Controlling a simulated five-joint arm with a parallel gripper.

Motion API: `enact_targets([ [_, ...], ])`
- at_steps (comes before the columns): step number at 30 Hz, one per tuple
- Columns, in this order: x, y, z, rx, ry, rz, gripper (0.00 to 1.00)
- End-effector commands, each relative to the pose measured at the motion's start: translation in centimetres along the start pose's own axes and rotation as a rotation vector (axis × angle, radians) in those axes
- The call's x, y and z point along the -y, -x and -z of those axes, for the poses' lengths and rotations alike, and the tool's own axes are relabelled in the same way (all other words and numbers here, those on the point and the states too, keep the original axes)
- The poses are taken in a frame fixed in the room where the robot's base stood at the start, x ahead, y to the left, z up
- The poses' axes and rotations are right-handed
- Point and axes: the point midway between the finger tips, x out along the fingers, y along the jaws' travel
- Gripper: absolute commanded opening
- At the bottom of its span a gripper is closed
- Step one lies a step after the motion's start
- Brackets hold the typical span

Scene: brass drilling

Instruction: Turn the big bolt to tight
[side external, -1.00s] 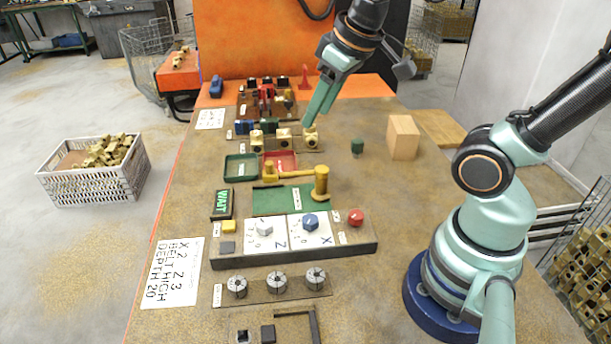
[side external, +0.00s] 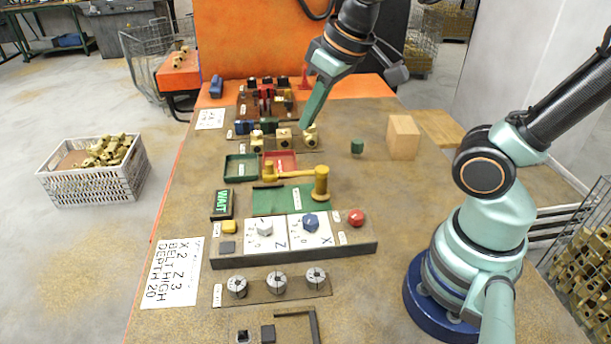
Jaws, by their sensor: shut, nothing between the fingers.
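My gripper (side external: 304,121) points down at the back of the bench and appears shut, with nothing seen between its fingers. Its tip is at the upper edge of the right-hand brass piece (side external: 311,138); whether they touch cannot be told. That piece stands at the right end of a low strip, beside a middle brass piece (side external: 284,137) and a left brass piece (side external: 257,138). No part can be surely picked out as the big bolt at this size, and no tight mark is readable.
A green tray (side external: 241,173) and a red tray (side external: 293,158) lie in front of the strip. A dark green cylinder (side external: 357,147) and a wooden block (side external: 403,138) stand to the right. The bench between hammer and block is clear.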

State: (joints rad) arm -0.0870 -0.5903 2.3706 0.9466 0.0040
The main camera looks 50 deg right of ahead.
Motion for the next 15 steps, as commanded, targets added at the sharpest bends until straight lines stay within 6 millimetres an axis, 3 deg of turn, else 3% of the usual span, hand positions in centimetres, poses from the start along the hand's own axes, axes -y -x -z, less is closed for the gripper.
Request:
enact_targets([
  [9,8.8,-2.9,4.2,0.216,0.221,0.071,0.00],
  [15,15.3,-5.9,4.8,0.345,0.365,0.089,0.00],
])
